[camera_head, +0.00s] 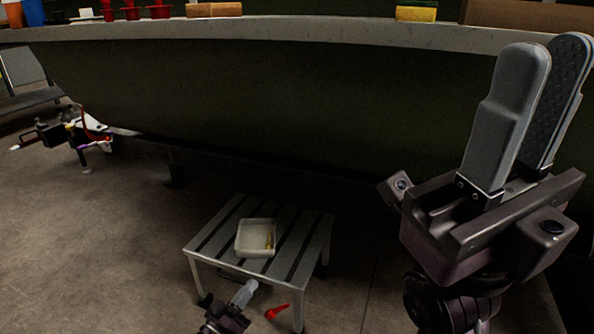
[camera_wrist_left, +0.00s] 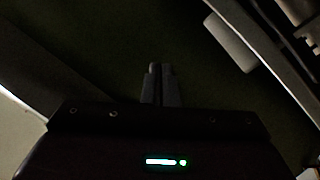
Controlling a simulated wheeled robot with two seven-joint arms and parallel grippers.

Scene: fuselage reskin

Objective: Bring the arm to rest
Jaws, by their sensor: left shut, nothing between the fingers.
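My left gripper (camera_head: 245,290) is low in the head view, just in front of the slatted stool. Its pale fingers look together and hold nothing. In the left wrist view the two fingers (camera_wrist_left: 160,72) stand side by side, shut, over a dark surface. My right gripper (camera_head: 545,65) is large and close at the right of the head view, pointing up. A gap shows between its grey fingers and the textured inner pad is visible, so it is open and empty.
The slatted stool (camera_head: 208,248) carries a white tray (camera_head: 246,249) with small yellowish items. A red object (camera_head: 277,312) lies near the stool's front leg. A large dark curved panel (camera_head: 300,110) stands behind, with cups and blocks along its top ledge.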

